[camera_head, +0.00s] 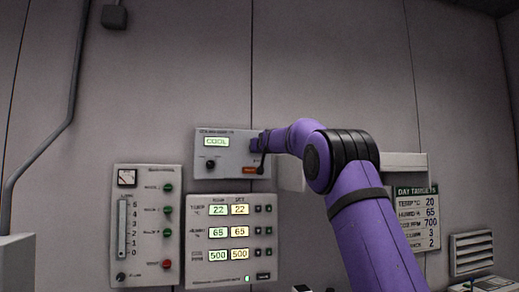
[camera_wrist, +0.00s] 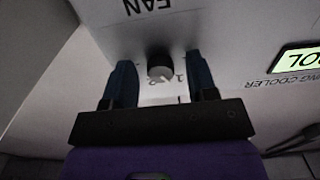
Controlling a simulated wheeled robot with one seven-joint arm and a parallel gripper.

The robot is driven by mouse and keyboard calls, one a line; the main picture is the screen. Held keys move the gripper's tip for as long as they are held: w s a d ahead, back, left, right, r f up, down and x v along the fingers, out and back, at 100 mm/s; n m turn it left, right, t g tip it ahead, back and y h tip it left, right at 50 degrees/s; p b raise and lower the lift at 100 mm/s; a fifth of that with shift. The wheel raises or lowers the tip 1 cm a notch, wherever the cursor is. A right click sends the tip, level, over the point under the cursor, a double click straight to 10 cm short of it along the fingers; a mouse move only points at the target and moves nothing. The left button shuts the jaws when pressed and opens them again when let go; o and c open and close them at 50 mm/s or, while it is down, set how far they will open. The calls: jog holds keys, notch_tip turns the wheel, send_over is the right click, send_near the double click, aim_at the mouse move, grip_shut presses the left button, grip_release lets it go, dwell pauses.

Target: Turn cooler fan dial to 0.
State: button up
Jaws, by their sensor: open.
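The cooler panel (camera_head: 232,178) is a grey wall box with a lit display reading COOL (camera_head: 216,141). In the wrist view, the panel shows upside down with the word FAN (camera_wrist: 147,6) above a black round dial (camera_wrist: 160,66). My gripper (camera_wrist: 159,60) is open, with one dark finger on each side of the dial and a gap visible on both sides. A digit 1 shows beside the dial; its exact setting is hard to read. In the head view, my gripper (camera_head: 258,144) is at the panel's right side and hides the fan dial.
Another black knob (camera_head: 210,164) and an orange switch (camera_head: 249,170) are on the cooler panel. Below hangs a panel of number displays and buttons (camera_head: 231,281); left of it is a slider panel (camera_head: 146,268). A DAY TARGETS board (camera_head: 416,191) hangs to the right.

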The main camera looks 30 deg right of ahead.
jog(key=shift+c, duration=0.2)
jog(key=c, duration=0.9)
jog(key=shift+o, duration=0.2)
jog(key=shift+n, duration=0.3)
jog(key=n, duration=1.1)
jog(key=shift+n, duration=0.3)
